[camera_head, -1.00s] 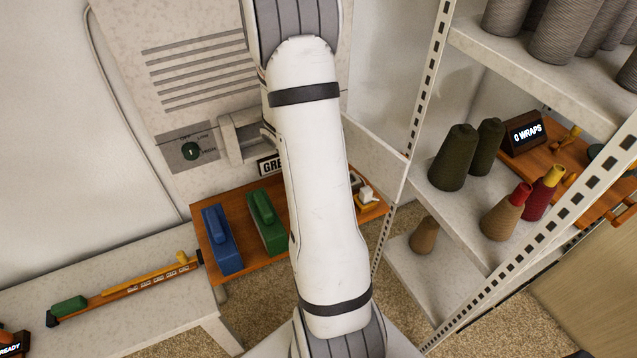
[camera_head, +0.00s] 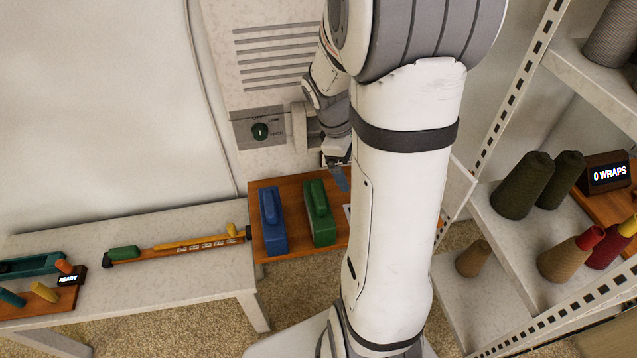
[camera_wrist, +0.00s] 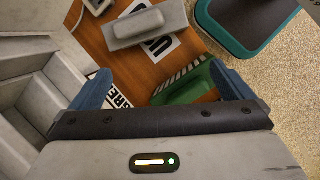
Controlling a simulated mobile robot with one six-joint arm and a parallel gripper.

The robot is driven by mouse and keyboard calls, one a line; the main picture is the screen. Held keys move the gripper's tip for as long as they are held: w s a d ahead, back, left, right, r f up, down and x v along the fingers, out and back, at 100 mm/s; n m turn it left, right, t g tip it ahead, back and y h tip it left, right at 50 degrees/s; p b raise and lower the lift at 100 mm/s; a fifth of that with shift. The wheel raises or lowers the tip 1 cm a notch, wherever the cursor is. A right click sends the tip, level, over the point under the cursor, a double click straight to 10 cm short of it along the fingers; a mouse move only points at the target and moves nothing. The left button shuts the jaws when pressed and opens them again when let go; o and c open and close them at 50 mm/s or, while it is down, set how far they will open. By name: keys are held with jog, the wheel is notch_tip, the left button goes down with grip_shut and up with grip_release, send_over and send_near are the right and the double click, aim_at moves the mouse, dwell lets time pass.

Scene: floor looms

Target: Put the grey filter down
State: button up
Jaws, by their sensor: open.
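A grey block with a raised handle, the grey filter (camera_wrist: 150,25), lies on the orange wooden board (camera_wrist: 128,66) in the wrist view, partly over a white printed label. My gripper (camera_wrist: 165,85) is open, its two blue fingers wide apart with nothing held, and the grey filter is beyond the fingertips. A green filter (camera_wrist: 190,86) shows between the fingers, nearer the right one. In the head view my gripper (camera_head: 338,172) is over the board, just right of the green filter (camera_head: 319,213). The grey filter is hidden behind my arm there.
A blue filter (camera_head: 271,222) stands left of the green one. A white bench (camera_head: 190,280) with a wooden bar is at left. A metal shelf (camera_head: 500,235) with thread cones stands close at right.

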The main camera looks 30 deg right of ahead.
jog(key=s+a+r+m+t+y, duration=0.1)
jog(key=s+a+r+m, duration=0.3)
jog(key=a, duration=0.4)
jog(key=s+a+r+m+t+y, duration=0.2)
jog(key=s+a+r+m+t, duration=0.1)
jog(key=a, duration=0.5)
jog(key=s+r+m, duration=0.1)
jog(key=s+r, duration=0.1)
jog(key=s, duration=0.1)
jog(key=shift+s+a+r, duration=0.2)
jog(key=shift+s+r, duration=0.05)
jog(key=shift+r, duration=0.1)
